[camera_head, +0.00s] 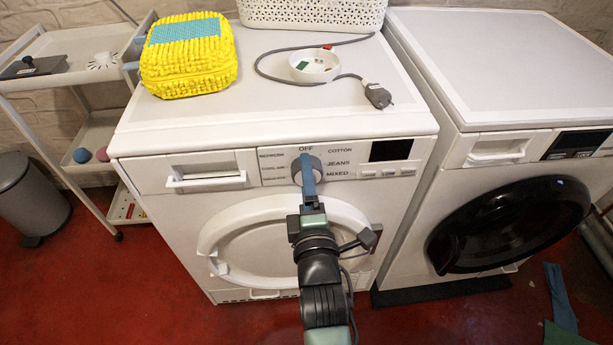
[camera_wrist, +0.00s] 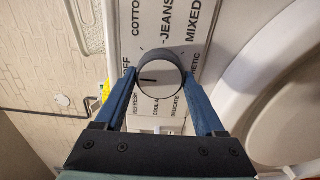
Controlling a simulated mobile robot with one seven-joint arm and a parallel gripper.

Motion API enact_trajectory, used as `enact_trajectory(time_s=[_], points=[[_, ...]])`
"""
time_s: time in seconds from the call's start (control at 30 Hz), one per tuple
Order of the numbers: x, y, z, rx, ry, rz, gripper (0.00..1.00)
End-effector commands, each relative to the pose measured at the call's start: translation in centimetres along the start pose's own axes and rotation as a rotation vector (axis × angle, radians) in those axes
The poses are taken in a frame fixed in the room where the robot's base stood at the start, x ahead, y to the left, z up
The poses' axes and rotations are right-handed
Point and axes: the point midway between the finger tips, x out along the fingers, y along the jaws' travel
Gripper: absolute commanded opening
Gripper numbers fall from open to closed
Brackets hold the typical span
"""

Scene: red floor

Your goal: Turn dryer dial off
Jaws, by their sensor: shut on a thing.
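The dryer (camera_head: 180,215) is the white machine on the left, with a round grey dial (camera_head: 316,172) on its front panel. The labels around the dial include OFF at the top, COTTON, JEANS and MIXED. My gripper (camera_head: 307,168) reaches the dial from the front, its blue fingers partly hiding it. In the wrist view, the dial (camera_wrist: 160,75) sits between the two fingers, one on each side, and the gripper is shut on it. The dark mark on its face points left, toward the partly hidden OFF label (camera_wrist: 127,66).
A yellow pouch (camera_head: 188,60), a white dish (camera_head: 315,66), a cable with plug (camera_head: 378,95) and a white basket (camera_head: 312,14) are on the dryer top. A washer (camera_head: 500,65) stands to the right, and a trolley (camera_head: 75,80) and grey bin (camera_head: 32,200) to the left.

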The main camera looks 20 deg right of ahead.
Motion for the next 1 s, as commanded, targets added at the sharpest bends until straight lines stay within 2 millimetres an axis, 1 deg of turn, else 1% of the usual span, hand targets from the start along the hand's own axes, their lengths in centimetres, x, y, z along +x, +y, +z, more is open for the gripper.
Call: enact_trajectory(time_s=[0.27,0.3,0.43,0.77,0.87,1.0], points=[[0.0,-0.1,0.0,-0.006,-0.001,-0.002,0.16],[0.0,-0.1,0.0,-0.006,-0.001,-0.002,0.77],[0.0,-0.1,0.0,-0.005,-0.001,-0.001,1.00],[-0.3,0.0,0.1,-0.006,-0.002,-0.001,1.00],[-1.1,0.0,0.2,-0.007,-0.002,-0.002,1.00],[-3.2,-0.1,0.2,-0.006,-0.003,-0.003,1.00]])
